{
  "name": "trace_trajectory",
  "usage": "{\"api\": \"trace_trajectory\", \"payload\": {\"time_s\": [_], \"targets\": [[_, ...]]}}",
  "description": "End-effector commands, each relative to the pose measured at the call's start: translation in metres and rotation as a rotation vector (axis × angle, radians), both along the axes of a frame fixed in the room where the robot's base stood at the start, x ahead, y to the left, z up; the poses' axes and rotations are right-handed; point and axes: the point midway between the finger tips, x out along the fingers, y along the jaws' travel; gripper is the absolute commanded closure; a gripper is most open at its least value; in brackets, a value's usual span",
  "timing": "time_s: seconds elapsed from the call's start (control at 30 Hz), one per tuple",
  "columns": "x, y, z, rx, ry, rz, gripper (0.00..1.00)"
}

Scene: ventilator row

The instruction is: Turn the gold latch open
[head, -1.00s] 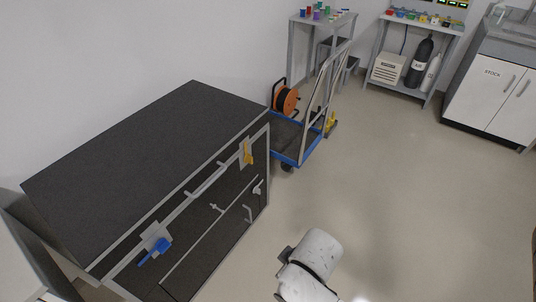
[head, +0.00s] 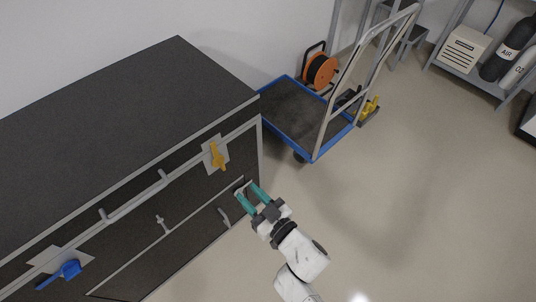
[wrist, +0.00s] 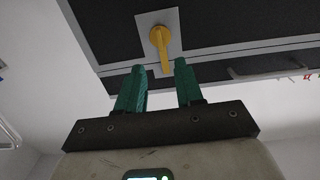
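The gold latch (head: 217,157) is a yellow lever on a grey plate, near the right end of the dark cabinet's upper front. Its handle hangs down, slightly tilted in the head view. My gripper (head: 249,192) has two green fingers, spread apart and empty. It is in front of the cabinet, below and to the right of the latch in the head view. In the wrist view the latch (wrist: 160,48) is beyond the fingertips, roughly between them, and not touched. The gripper (wrist: 160,72) shows open there too.
A blue latch (head: 65,273) is at the cabinet's left. Bar handles (head: 135,196) and small fittings stick out from the front. A blue trolley (head: 290,118) stands just right of the cabinet, with an orange cable reel (head: 321,71) behind. Open floor lies at the right.

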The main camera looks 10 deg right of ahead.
Motion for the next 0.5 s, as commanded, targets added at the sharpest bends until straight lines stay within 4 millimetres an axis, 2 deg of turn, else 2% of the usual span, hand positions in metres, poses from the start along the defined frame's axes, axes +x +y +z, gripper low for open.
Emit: {"api": "trace_trajectory", "payload": {"time_s": [0.13,0.23,0.5], "targets": [[0.000,0.013,0.000,0.019,-0.024,0.038,0.64],[0.007,0.018,0.000,0.020,-0.025,0.039,0.64],[0.047,0.044,-0.001,0.018,-0.027,0.037,0.64]]}}
